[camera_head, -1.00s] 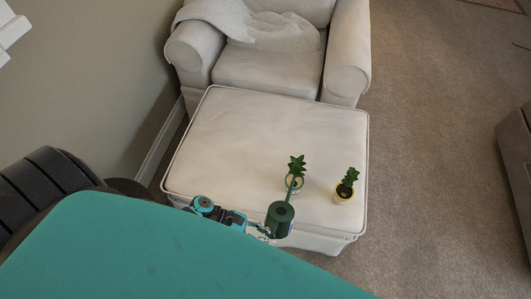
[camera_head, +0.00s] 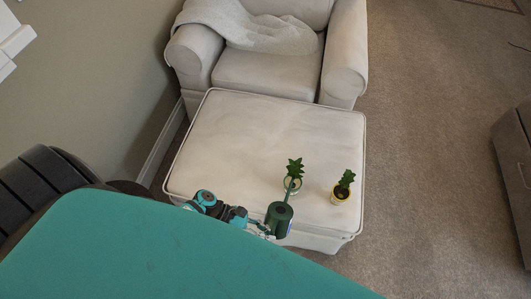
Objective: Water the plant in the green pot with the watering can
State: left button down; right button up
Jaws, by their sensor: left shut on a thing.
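The dark green watering can (camera_head: 279,219) is in my left gripper (camera_head: 263,229), which is shut on it at the ottoman's front edge. Its thin spout points away from me and overlaps a leafy plant (camera_head: 294,168) in a small pale-rimmed pot (camera_head: 292,185). The spout partly hides this pot, so its colour is hard to tell. I cannot tell whether the spout tip is over the pot or touching it, and no water shows. A second plant (camera_head: 346,178) stands to the right in a yellow pot (camera_head: 340,195). My right gripper is not in view.
Both pots stand near the front right of a pale ottoman (camera_head: 240,130), whose back and left are clear. A pale armchair (camera_head: 268,72) with a grey throw (camera_head: 245,25) stands behind it. Open carpet (camera_head: 430,130) lies to the right, with dark furniture (camera_head: 515,155) at the edge.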

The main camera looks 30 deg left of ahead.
pick_arm(q)
jog(key=shift+w+r+n+g+p, duration=1.3)
jog(key=shift+w+r+p, duration=0.8)
jog(key=shift+r+p, duration=2.45)
jog(key=s+f+m+t+b, duration=0.2)
jog(key=f+b, duration=0.5)
jog(key=b, duration=0.1)
jog(key=s+f+m+t+b, duration=0.2)
jog(key=s+f+b, duration=0.1)
jog(key=f+b, duration=0.35)
jog(key=s, duration=0.1)
jog(key=s+r+m+b, duration=0.1)
jog(key=s+r+m+t+b, duration=0.1)
jog(key=s, duration=0.1)
jog(key=shift+d, duration=0.35)
